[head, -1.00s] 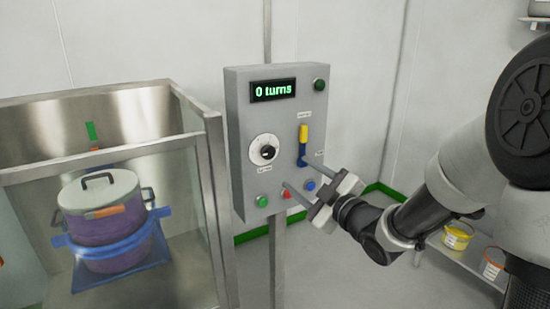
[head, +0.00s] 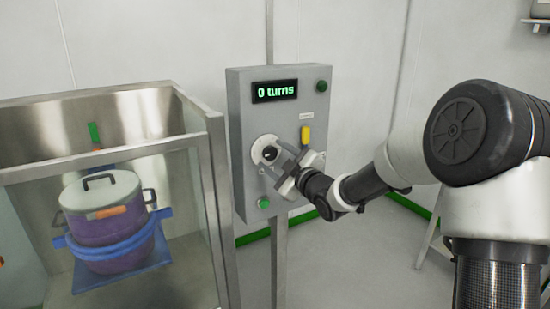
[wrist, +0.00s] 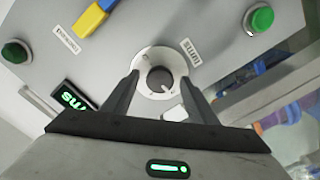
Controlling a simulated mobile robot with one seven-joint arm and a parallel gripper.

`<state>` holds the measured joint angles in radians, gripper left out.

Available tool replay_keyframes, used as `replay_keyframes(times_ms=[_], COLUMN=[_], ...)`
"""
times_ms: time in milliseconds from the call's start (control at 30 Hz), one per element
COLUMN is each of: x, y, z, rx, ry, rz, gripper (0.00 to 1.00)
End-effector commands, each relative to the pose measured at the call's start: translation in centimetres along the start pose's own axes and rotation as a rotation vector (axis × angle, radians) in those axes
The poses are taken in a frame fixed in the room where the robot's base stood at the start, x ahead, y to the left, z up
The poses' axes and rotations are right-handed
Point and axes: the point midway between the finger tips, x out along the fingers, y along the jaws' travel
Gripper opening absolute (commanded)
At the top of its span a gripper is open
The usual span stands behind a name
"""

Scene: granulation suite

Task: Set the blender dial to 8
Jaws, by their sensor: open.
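The blender dial is a dark knob on a round white plate on the grey control panel. In the head view the dial (head: 269,153) is partly covered by my gripper. In the wrist view the dial (wrist: 160,80) sits between and just beyond my fingertips, with a light pointer mark on it; the scale numbers are too small to read. My gripper (head: 282,162) is open in front of the dial, and its two fingers also show in the wrist view (wrist: 162,82), one on each side of the knob. Touch cannot be told. The panel display (head: 274,91) reads "0 turns".
The panel (head: 240,110) carries a yellow-handled lever (head: 305,135), a green button (head: 263,202) and a dark green one (head: 321,86). Left stands a glass-walled, steel-framed enclosure (head: 214,160) holding a purple lidded vessel (head: 102,215) in a blue cradle.

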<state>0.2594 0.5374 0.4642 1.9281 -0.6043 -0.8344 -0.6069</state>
Motion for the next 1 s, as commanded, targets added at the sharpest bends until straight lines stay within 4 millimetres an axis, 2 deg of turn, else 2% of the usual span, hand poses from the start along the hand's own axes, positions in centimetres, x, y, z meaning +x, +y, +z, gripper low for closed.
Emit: replay_keyframes(times_ms=[67,100,333,667,1000], x=[-0.02,-0.02,-0.04,-0.06,-0.07], y=[-0.01,0.00,-0.01,-0.02,0.01], z=[-0.01,-0.01,0.00,0.00,-0.01], rx=[0.000,0.000,0.000,0.047,0.280], ry=[0.000,0.000,0.000,0.000,0.000], rz=[0.000,0.000,0.000,0.000,0.000], gripper=[0.53,0.49,0.11,0.12,0.12])
